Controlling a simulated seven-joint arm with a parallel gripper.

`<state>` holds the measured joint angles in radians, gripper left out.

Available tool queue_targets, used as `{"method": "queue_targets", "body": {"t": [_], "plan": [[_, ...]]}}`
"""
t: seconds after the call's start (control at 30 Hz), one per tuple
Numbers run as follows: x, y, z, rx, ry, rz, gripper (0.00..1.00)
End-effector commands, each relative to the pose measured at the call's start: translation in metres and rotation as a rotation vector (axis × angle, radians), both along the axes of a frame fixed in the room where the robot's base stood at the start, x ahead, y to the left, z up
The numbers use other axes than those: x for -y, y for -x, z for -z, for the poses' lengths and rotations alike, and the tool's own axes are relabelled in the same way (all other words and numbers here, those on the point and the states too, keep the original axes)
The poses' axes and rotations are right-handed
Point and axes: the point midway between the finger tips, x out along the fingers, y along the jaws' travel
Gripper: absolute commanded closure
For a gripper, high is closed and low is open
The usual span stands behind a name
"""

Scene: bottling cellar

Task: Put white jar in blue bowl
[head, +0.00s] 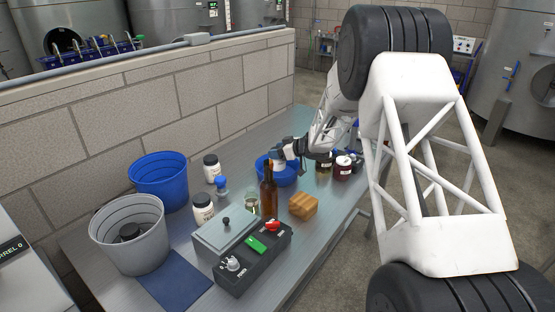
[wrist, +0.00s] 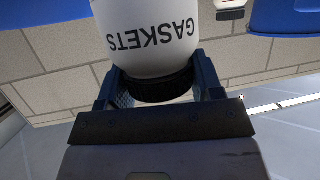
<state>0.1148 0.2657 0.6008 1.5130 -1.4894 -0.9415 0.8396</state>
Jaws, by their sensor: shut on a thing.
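My gripper (head: 288,150) is shut on a white jar (wrist: 150,40) marked GASKETS. In the wrist view my fingers grip it around its black lid (wrist: 155,89). In the head view the gripper is at the blue bowl (head: 287,180), with the jar over the bowl. My gripper and the brown bottle hide part of the bowl. I cannot tell whether the jar touches the bowl. Two other white jars with dark lids stand on the table to the left, one farther back (head: 211,168) and one nearer (head: 203,211).
A brown bottle (head: 269,198) and wooden block (head: 303,206) stand in front of the bowl. A dark red jar (head: 342,170) is to its right. A blue bucket (head: 158,183), grey bucket (head: 128,250) and control box (head: 245,265) take up the near left. A block wall (head: 150,110) runs behind.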

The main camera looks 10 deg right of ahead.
Motion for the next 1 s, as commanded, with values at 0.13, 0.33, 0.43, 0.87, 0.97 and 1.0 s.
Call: {"method": "queue_targets", "body": {"t": [0.13,0.33,0.43,0.87,0.97,1.0], "plan": [[0.000,0.000,0.014,-0.002,-0.001,0.000,0.76],[0.000,0.000,0.033,-0.002,-0.001,0.000,0.76],[0.000,0.000,0.035,-0.001,-0.001,0.000,0.76],[0.000,0.000,0.039,-0.001,-0.001,0.000,0.38],[0.000,0.000,0.039,-0.001,-0.001,0.000,0.23],[0.000,0.000,0.039,-0.001,-0.001,0.000,0.17]]}}
